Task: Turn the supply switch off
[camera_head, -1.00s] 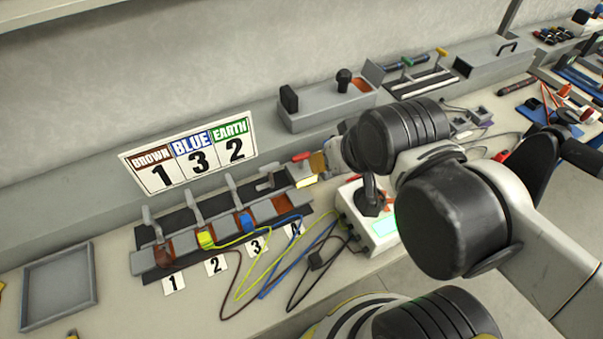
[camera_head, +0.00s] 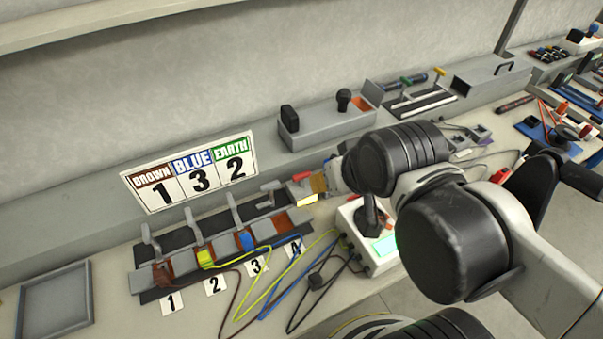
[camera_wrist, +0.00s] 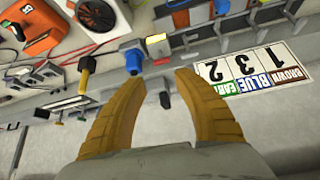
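A small grey box with a red lever (camera_head: 302,177) and a lit yellow patch (camera_head: 307,199) stands at the right end of the terminal row; it looks like the supply switch. My gripper (camera_head: 320,184) is just right of the red lever, its brown-yellow finger close to it; contact cannot be told. In the wrist view, which is upside down, my gripper (camera_wrist: 160,78) has its two yellow fingers spread apart with nothing held between them. A short dark piece (camera_wrist: 165,99) shows on the bench-wall area between the fingers.
The terminal block (camera_head: 215,240) has raised grey levers and brown, yellow-green and blue wires. A sign (camera_head: 190,171) stands behind it. A white tester box (camera_head: 372,244) stands in front, near my arm. A grey box (camera_head: 325,125) sits behind. An empty tray (camera_head: 55,300) lies left.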

